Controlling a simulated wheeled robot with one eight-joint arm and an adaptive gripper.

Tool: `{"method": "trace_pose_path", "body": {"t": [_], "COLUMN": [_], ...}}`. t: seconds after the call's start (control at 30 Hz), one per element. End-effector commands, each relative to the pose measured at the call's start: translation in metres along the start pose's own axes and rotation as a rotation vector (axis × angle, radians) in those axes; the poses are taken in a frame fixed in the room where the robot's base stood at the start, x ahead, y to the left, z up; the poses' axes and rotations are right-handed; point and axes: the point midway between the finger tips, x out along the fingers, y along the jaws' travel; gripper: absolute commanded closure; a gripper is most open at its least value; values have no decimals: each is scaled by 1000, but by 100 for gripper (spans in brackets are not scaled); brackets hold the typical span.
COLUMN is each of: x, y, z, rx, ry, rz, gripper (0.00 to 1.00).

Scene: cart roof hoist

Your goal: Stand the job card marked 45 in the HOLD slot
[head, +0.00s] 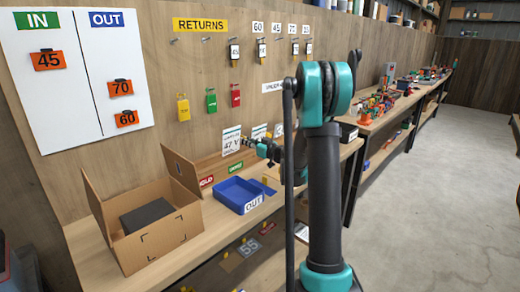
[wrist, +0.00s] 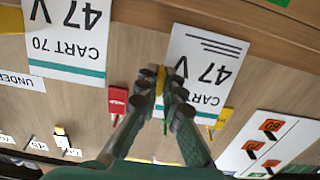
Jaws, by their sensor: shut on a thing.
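My gripper (head: 250,143) is shut at the edge of a white job card (head: 231,142) with a teal stripe and "47 V"; a yellow piece shows between the fingertips (wrist: 161,88). In the wrist view this card (wrist: 205,62) appears upside down, and a finger hides its cart number. A similar card marked CART 70 (wrist: 68,38) stands apart from it, at the left of the wrist view. The red HOLD label (head: 206,182) is on the bench below and left of the held card. The slot's opening cannot be made out.
An open cardboard box (head: 160,235) and a blue OUT tray (head: 236,191) stand on the bench. A green label (head: 236,167) is near the tray's back. Red, green and yellow tags hang on the wall behind. A white IN/OUT board (head: 80,80) hangs at left.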

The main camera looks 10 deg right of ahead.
Motion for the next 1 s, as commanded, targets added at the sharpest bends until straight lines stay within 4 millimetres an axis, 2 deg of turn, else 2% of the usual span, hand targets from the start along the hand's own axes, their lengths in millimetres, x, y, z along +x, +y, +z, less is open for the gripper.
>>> {"method": "trace_pose_path", "body": {"t": [0.8,1.0], "x": [-28,-30], "y": [0,0], "z": [-24,-26], "rx": [0,0], "ry": [0,0], "rz": [1,0], "gripper": [100,100]}}
